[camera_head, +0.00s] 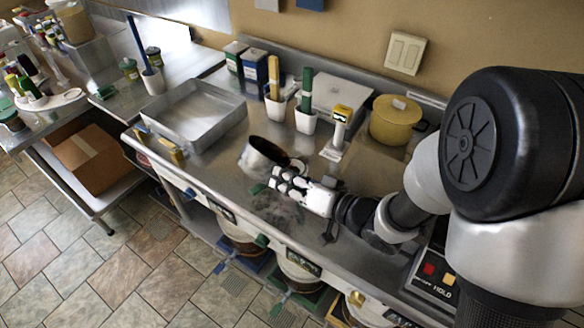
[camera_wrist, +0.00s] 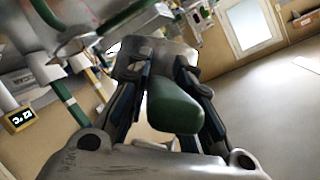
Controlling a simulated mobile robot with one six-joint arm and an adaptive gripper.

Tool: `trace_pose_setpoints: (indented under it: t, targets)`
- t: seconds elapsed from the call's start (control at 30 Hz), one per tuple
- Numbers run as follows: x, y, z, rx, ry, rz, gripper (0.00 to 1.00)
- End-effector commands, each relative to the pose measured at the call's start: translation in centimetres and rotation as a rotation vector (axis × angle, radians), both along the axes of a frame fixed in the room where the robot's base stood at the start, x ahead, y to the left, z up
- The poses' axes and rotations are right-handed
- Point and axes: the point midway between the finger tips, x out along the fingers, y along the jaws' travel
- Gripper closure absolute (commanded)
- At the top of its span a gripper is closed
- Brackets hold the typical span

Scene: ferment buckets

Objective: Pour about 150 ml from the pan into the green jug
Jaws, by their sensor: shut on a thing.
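The pan (camera_head: 258,158) looks like a small metal vessel with a dark inside. It is tilted above the steel counter, just beyond my gripper (camera_head: 283,183). In the wrist view my gripper (camera_wrist: 173,100) is shut on the pan's thick green handle (camera_wrist: 176,108), with the grey metal of the pan (camera_wrist: 150,52) beyond the fingers. I cannot clearly make out the green jug. A small green patch shows beside the fingers in the head view, but I cannot tell what it is. Whether liquid is flowing is not visible.
A shallow metal tray (camera_head: 218,124) stands left on the counter (camera_head: 222,172). Two white cups (camera_head: 305,122) with upright tools, a yellow-topped stand (camera_head: 341,118) and a yellow lidded pot (camera_head: 395,122) line the back. A control panel (camera_head: 436,279) sits at front right. Buckets stand below the counter.

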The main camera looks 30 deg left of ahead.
Motion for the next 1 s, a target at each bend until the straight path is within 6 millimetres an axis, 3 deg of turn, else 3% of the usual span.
trace_pose_setpoints:
  t: [1.0]
  targets:
    - [0.33,0.0,0.07,0.05,0.08,0.0,1.0]
